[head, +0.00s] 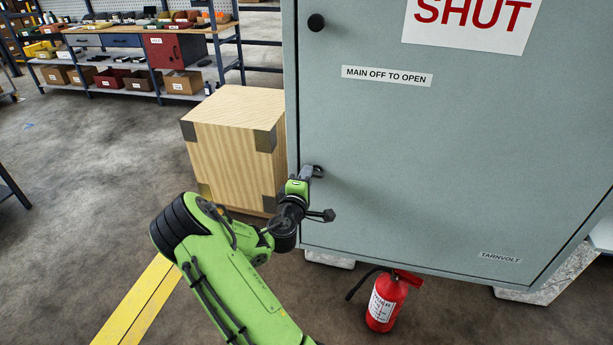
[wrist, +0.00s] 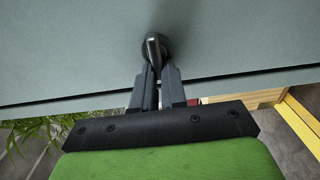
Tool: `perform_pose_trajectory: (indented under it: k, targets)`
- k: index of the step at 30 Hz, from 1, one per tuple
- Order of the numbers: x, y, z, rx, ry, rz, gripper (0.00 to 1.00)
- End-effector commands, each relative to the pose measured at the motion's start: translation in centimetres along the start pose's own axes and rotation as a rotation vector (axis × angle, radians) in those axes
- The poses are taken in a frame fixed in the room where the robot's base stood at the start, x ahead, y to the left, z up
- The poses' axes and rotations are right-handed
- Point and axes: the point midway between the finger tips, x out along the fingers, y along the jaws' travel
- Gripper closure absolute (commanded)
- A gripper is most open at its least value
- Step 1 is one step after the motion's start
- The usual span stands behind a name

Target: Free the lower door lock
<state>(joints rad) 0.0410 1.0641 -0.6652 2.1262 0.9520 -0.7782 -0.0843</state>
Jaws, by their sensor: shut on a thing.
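The grey cabinet door (head: 450,170) fills the right of the head view. In the wrist view, the lower door lock (wrist: 153,45) is a dark round boss with a narrow metallic wing standing out from the door. My gripper (wrist: 156,72) is shut on this wing, one finger on each side. In the head view, my gripper (head: 310,172) is at the lower left of the door, and it mostly hides the lower lock. The upper lock (head: 316,22) is a round black knob near the door's top left. The door is closed.
A wooden crate (head: 232,145) stands close left of the cabinet. A red fire extinguisher (head: 385,302) stands on the floor below the door. Shelving (head: 140,70) with boxes is at the back left. The floor (head: 90,190) at left is clear.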

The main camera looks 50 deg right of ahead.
Motion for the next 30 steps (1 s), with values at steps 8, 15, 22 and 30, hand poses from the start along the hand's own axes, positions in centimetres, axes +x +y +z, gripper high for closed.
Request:
perform_pose_trajectory:
  k: [8, 15, 22, 30]
  targets:
    - [0.0, -0.1, -0.1, -0.001, 0.002, -0.002, 0.81]
    - [0.0, -0.1, 0.0, 0.0, 0.001, -0.001, 0.63]
    - [-0.7, -0.2, -0.1, 0.0, 0.002, 0.0, 0.63]
    - [-6.9, -0.9, -0.2, 0.002, 0.007, -0.003, 0.63]
